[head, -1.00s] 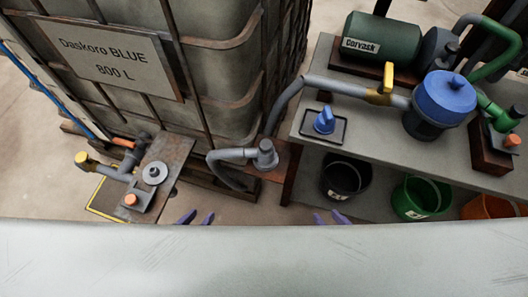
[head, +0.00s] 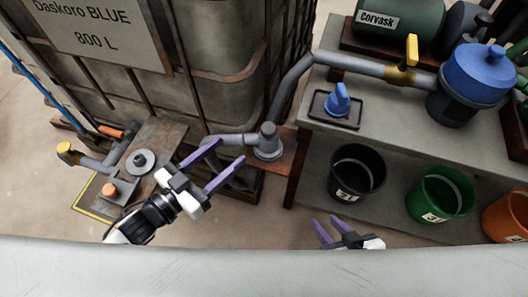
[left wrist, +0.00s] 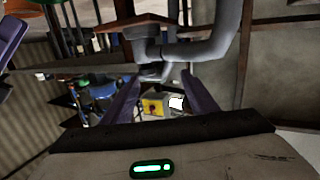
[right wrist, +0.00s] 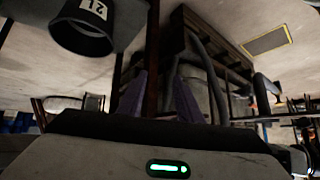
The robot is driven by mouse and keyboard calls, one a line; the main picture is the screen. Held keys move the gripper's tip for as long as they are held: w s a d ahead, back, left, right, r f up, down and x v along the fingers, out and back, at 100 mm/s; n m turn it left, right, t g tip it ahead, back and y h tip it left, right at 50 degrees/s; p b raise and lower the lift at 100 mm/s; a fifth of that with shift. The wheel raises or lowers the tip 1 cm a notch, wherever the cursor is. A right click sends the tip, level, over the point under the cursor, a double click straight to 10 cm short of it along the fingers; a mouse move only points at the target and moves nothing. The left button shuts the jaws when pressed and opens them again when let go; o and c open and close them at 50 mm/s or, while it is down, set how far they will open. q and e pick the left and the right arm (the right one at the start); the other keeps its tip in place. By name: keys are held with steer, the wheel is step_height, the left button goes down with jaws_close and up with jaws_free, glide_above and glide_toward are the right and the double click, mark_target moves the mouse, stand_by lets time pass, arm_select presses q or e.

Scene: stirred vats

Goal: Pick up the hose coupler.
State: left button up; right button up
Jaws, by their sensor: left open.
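The hose coupler appears to be the grey, upright cylindrical fitting (head: 268,142) on a rusty brown shelf (head: 290,155) beside the caged tank. A grey hose (head: 230,139) runs into its left side. My left gripper (head: 231,151) is open and empty, left of the coupler, its fingers pointing toward the hose and coupler. In the left wrist view, a bent grey pipe or hose (left wrist: 225,40) shows beyond the fingers; I cannot clearly pick out the coupler there. My right gripper (head: 325,220) is open and empty, low in front of the bench.
The caged tank (head: 215,40) stands behind. A bench (head: 400,115) at right carries a blue-lidded vat (head: 475,75) and a blue handle (head: 338,98). A black bucket (head: 357,172) and a green bucket (head: 440,193) sit below. A rusty plate (head: 160,140) with fittings is at left.

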mark_target(262, 135)
arm_select(q)
steer(key=w+d+h, duration=0.1)
steer(key=w+d, duration=0.1)
steer(key=d, duration=0.1)
steer(key=w+d+m+g+h+b, duration=0.1)
steer(key=w+d, duration=0.1)
steer(key=w+d+m+b, duration=0.1)
steer(key=w+d, duration=0.1)
steer(key=d, duration=0.1)
steer(key=shift+d+h, duration=0.35)
steer(key=shift+h, duration=0.05)
steer(key=shift+c, duration=0.4)
steer(key=c, duration=1.1)
